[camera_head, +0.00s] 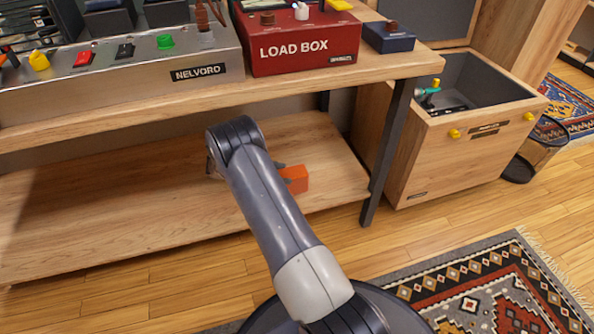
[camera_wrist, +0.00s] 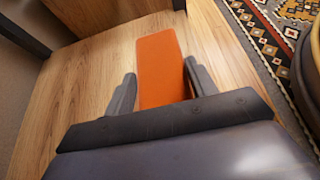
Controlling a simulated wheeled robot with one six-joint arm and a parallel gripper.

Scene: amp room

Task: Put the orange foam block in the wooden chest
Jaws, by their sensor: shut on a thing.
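The orange foam block (camera_head: 295,179) is at the lower shelf of the bench, near its front right part. My gripper (camera_head: 281,174) is shut on the block; my arm hides part of both in the head view. In the wrist view the block (camera_wrist: 160,68) lies between the two dark fingers of my gripper (camera_wrist: 160,90). I cannot tell whether the block touches the shelf. The wooden chest (camera_head: 465,155) stands on the floor right of the bench. It is open at the top, with a dark inside holding a green and yellow item.
The lower shelf (camera_head: 90,215) is otherwise bare. The bench top (camera_head: 390,63) overhangs it, and a dark bench leg (camera_head: 388,150) stands between block and chest. A red load box (camera_head: 300,45) sits on top. A patterned rug (camera_head: 480,290) lies in front.

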